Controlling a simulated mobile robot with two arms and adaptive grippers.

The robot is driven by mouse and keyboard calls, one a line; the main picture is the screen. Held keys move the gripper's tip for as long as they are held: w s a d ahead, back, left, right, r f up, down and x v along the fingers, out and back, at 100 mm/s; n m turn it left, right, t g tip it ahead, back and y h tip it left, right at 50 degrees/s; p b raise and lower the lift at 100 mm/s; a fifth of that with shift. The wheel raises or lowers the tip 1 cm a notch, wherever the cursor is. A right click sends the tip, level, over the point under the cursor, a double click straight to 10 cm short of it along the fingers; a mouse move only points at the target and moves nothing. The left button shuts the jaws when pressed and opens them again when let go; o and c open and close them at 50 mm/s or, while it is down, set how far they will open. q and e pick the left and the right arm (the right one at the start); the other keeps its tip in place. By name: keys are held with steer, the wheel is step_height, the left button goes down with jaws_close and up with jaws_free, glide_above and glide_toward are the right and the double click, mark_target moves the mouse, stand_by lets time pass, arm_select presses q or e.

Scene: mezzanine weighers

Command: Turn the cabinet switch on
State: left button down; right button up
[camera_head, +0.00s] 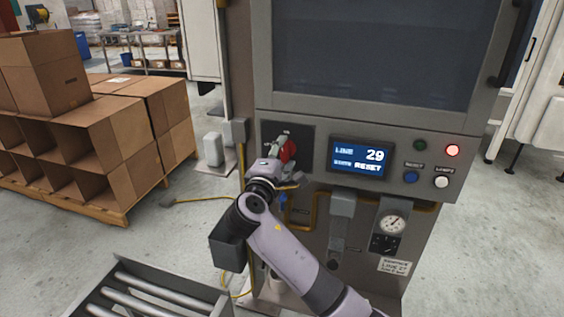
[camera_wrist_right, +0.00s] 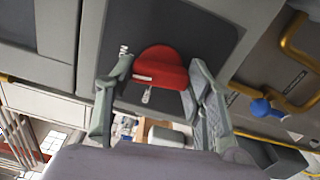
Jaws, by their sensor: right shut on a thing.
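The cabinet switch is a red rotary knob (camera_head: 289,151) on a dark plate (camera_head: 303,133) at the left of the grey cabinet's front panel. In the right wrist view the red knob (camera_wrist_right: 162,68) sits between my two fingers, with a small pale mark on its face. My right gripper (camera_head: 282,152) is at the plate and shut on the knob; its fingers also show in the wrist view (camera_wrist_right: 158,88). The gripper and wrist hide part of the knob and plate in the head view. My left gripper is not in view.
Right of the switch are a lit display (camera_head: 360,159) reading "LINE 29" and "RESET", a glowing red lamp (camera_head: 452,150) and several buttons. A gauge (camera_head: 391,224) and yellow piping sit below. Cardboard boxes (camera_head: 125,125) on a pallet stand left; rollers (camera_head: 150,290) lie lower left.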

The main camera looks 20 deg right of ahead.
steer(key=shift+f+m+b, duration=0.15)
steer(key=shift+m+b, duration=0.25)
steer(key=shift+m, duration=0.2)
steer(key=o, duration=1.2)
steer(key=shift+c, duration=0.2)
steer(key=shift+s, duration=0.1)
steer(key=v, duration=1.2)
